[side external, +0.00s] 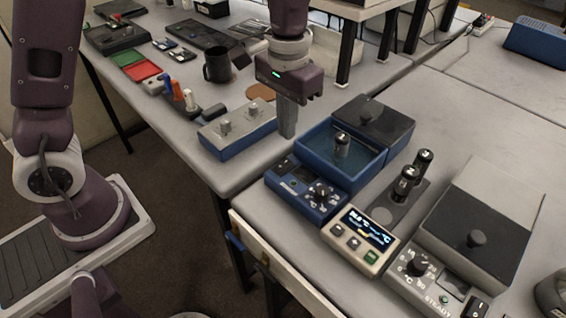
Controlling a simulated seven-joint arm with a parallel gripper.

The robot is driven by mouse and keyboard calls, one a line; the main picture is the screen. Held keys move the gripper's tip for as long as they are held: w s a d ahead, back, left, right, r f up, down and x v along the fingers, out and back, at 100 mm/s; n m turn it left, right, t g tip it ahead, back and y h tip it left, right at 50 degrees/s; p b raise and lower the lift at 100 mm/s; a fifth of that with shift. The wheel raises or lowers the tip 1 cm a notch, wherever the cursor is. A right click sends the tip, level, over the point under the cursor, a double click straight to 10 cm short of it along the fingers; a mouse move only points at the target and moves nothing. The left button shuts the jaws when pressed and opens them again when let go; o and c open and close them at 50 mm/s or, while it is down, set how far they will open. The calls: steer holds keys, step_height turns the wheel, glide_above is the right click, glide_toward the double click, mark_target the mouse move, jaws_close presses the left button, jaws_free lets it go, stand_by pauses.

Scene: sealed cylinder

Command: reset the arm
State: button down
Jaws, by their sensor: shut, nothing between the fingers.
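My gripper (287,132) points down at the picture's centre, its two grey fingers together with nothing between them. Its fingertips are by the right end of a blue box with a grey top and small knobs (236,130), left of an open blue bath (315,152). I cannot tell the exact height of the fingertips above the table. A dark cylinder (342,146) with a light mark on top stands in the blue bath. Two similar dark cylinders (407,183) (424,161) stand on a grey holder to the right.
A dark-lidded block (373,121) adjoins the bath. A cream display unit (361,238) and a large lidded grey unit (481,222) stand in front right.

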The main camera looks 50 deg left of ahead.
steer(key=s+a+r+t, duration=0.4)
steer(key=s+a+r, duration=0.1)
steer(key=s+r, duration=0.7)
steer(key=s+a+f+t, duration=0.1)
steer(key=s, duration=0.7)
steer(key=shift+s+a+t, duration=0.2)
steer(key=shift+a+t, duration=0.1)
steer(key=w+d+f+g, duration=0.2)
steer(key=w+d, duration=0.1)
steer(key=w, duration=0.6)
steer(key=w+d+f+g, duration=0.1)
steer(key=w+d, duration=0.2)
steer(key=w, duration=0.6)
steer(key=shift+w+f+g, duration=0.2)
steer(key=shift+f+g, duration=0.15)
steer(key=shift+g, duration=0.05)
